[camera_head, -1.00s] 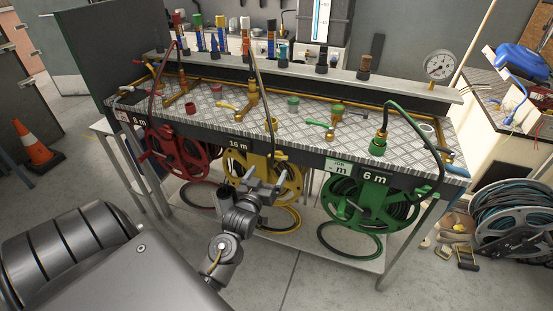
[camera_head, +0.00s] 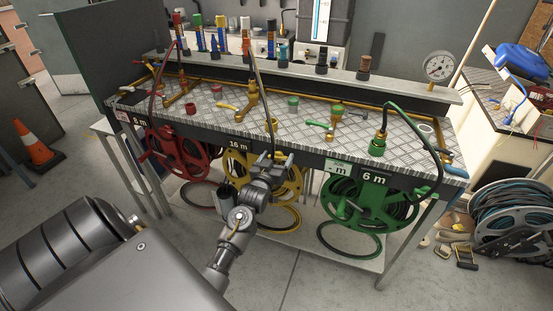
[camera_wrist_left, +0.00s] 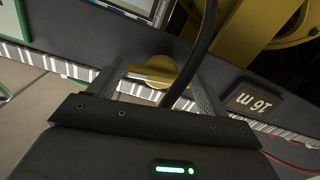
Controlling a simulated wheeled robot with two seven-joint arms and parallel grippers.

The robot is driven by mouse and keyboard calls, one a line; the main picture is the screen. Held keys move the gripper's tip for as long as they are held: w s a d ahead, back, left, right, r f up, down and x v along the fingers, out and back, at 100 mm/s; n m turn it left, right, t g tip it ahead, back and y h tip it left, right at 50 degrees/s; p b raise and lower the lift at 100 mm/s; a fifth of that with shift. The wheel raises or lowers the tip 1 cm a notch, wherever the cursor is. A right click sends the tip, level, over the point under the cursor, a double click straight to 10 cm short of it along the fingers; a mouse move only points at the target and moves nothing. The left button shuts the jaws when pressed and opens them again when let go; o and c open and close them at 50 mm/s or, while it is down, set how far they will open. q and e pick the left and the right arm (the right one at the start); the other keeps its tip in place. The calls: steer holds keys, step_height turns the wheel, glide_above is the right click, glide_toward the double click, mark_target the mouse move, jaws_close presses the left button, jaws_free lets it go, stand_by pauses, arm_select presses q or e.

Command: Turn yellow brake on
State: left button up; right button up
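The yellow reel (camera_head: 292,188) hangs under the bench front beside the "16 m" label (camera_head: 238,146); it also shows at the top of the left wrist view (camera_wrist_left: 245,22). My left gripper (camera_head: 268,160) is in front of this reel's upper part. In the left wrist view, my gripper (camera_wrist_left: 158,82) is open, with one finger on each side of a yellow knob with a short lever (camera_wrist_left: 155,72). I cannot tell whether the fingers touch the knob. My right gripper is not in view.
A red reel (camera_head: 180,152) hangs to the left and a green reel (camera_head: 372,203) to the right. The metal bench top (camera_head: 220,112) holds valves and fittings. A lower shelf (camera_head: 340,257) carries loose rings. The floor in front is clear.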

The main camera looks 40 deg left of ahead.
arm_select(q)
steer(key=c, duration=0.7)
steer(key=shift+o, duration=0.3)
steer(key=shift+r, duration=0.1)
steer(key=shift+r+m+p, duration=0.1)
steer(key=shift+m+p, duration=0.4)
steer(key=shift+p, duration=0.2)
steer(key=shift+m, duration=0.4)
steer(key=shift+c, duration=0.2)
steer(key=shift+f, duration=0.2)
steer(key=o, duration=1)
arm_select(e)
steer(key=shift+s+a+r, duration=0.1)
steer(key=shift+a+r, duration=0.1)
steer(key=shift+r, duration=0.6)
